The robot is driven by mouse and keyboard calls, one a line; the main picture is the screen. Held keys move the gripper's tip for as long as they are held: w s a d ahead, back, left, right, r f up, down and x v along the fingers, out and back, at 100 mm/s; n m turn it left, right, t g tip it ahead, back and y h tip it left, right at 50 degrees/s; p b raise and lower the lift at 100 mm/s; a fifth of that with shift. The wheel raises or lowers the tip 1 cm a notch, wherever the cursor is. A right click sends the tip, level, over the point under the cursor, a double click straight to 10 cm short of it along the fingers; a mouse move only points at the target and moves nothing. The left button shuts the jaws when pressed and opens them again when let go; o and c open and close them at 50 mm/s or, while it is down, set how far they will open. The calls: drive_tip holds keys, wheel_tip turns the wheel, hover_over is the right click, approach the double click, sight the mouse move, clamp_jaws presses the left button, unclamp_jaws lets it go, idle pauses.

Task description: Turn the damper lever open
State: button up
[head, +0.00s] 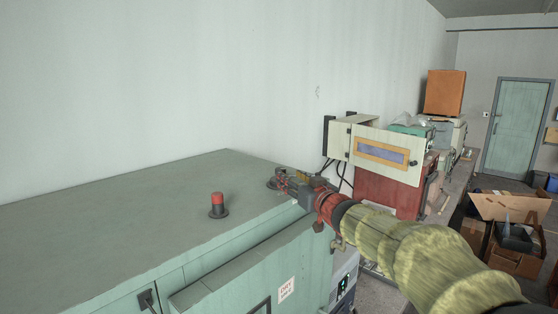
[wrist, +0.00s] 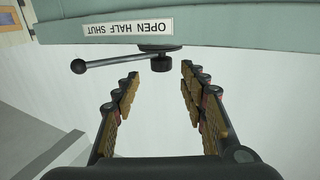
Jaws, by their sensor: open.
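The damper lever (wrist: 105,63) shows in the wrist view as a thin metal rod with a dark ball end at the left. It runs almost level to a dark pivot knob (wrist: 161,64). A white label (wrist: 128,28) above it reads OPEN HALF SHUT, upside down in this view. My gripper (wrist: 160,74) is open and empty, its two padded fingers on either side of the pivot's line, with the pivot just beyond the tips. In the head view my gripper (head: 283,180) is at the far right corner of the green cabinet (head: 150,200); the lever cannot be made out there.
A red-topped beacon (head: 218,204) stands on the cabinet top. A cream box (head: 372,145) with an open door and a red unit (head: 388,190) stand beyond my arm. Cardboard boxes (head: 512,208) are on the floor at right. The rest of the cabinet top is clear.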

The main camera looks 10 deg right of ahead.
sight(283, 170)
drive_tip(key=shift+w+a+r, duration=0.1)
drive_tip(key=shift+a+r, duration=0.05)
drive_tip(key=shift+r, duration=0.05)
drive_tip(key=p+x, duration=0.1)
drive_tip(key=x, duration=0.6)
drive_tip(key=shift+w, duration=0.15)
drive_tip(key=shift+c, duration=0.6)
drive_tip(key=shift+c, duration=1.1)
drive_tip(key=c, duration=0.7)
clamp_jaws()
